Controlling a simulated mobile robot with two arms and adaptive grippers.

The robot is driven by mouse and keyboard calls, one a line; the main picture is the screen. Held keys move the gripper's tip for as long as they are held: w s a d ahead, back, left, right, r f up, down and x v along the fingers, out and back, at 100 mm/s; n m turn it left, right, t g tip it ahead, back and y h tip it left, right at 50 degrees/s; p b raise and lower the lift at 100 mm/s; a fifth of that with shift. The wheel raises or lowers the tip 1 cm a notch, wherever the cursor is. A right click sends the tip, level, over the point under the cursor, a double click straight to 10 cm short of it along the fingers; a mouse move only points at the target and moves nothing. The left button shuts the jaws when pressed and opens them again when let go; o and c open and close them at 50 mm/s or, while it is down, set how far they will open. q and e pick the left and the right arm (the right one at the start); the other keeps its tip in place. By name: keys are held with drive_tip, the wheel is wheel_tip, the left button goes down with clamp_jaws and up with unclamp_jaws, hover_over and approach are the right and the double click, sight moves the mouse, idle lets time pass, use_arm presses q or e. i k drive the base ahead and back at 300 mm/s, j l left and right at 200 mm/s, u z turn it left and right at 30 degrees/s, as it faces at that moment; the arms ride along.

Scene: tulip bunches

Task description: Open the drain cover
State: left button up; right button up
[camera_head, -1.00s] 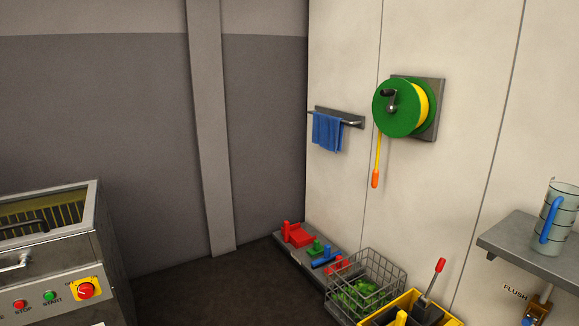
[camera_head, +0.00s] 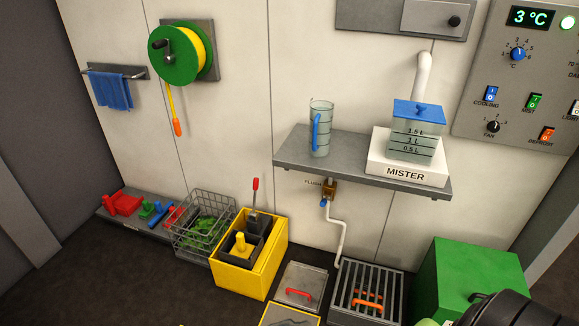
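A dark slatted floor grate (camera_head: 384,273) with an orange handle (camera_head: 367,300) lies at the bottom centre-right. Beside it on the left is a flat grey plate (camera_head: 308,275) with a red handle (camera_head: 299,293). Both look closed and lie flat on the floor. Which one is the drain cover I cannot tell for certain; the grate lies near the lower end of the white pipe (camera_head: 337,235).
A green box (camera_head: 465,270) stands right of the grate. A yellow crate (camera_head: 232,276) and wire basket (camera_head: 186,236) stand left. A grey shelf (camera_head: 290,155) with a jug and mister juts out above. A dark rounded object (camera_head: 515,308) covers the bottom right corner.

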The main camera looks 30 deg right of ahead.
sight(302, 287)
drive_tip(key=z, duration=1.25)
drive_tip(key=i, duration=0.05)
